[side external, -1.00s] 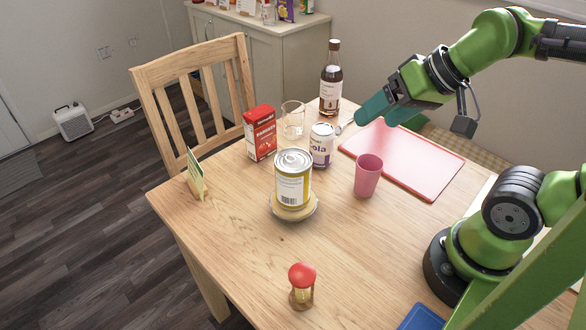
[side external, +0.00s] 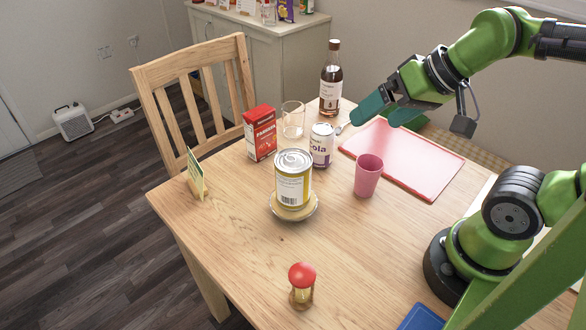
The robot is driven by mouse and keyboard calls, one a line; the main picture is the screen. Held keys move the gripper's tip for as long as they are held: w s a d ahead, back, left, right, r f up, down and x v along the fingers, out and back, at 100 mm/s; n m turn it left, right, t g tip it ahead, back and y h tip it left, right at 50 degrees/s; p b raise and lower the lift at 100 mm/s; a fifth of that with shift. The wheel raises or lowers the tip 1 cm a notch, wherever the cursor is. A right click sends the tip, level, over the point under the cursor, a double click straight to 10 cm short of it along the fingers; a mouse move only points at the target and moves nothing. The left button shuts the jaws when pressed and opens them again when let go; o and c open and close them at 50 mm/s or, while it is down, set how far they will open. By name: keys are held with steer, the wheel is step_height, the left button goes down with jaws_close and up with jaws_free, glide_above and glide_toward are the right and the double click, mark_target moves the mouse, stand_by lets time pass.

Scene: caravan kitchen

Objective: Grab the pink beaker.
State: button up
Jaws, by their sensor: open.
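The pink beaker (side external: 367,176) stands upright on the wooden table, in front of the near left part of a red cutting board. My gripper (side external: 378,114) is open and empty. In the picture it is above and slightly right of the beaker, over the far end of the board, apart from the beaker. Its two teal fingers point down and left. Nothing hides the beaker.
A bottle (side external: 330,80), a glass (side external: 292,120) and a red carton (side external: 261,134) stand behind. The red board (side external: 420,165) lies right.

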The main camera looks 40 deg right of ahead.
mark_target(367, 175)
steer(key=w+d+f+n+g+h, duration=0.2)
steer(key=w+d+f+n+g, duration=0.3)
steer(key=d+f+n+g, duration=0.15)
steer(key=shift+m+g, duration=0.25)
steer(key=shift+g, duration=0.1)
steer(key=f, duration=1)
steer(key=shift+s+d+f, duration=0.15)
steer(key=shift+d+f, duration=0.05)
steer(key=shift+f, duration=0.05)
steer(key=shift+s+d+f, duration=0.1)
steer(key=shift+f, duration=1.25)
steer(key=shift+s+d+f, duration=0.1)
steer(key=shift+f, duration=1.25)
steer(key=shift+c, duration=0.2)
steer(key=c, duration=1.1)
steer(key=shift+o, duration=0.2)
steer(key=shift+r, duration=0.1)
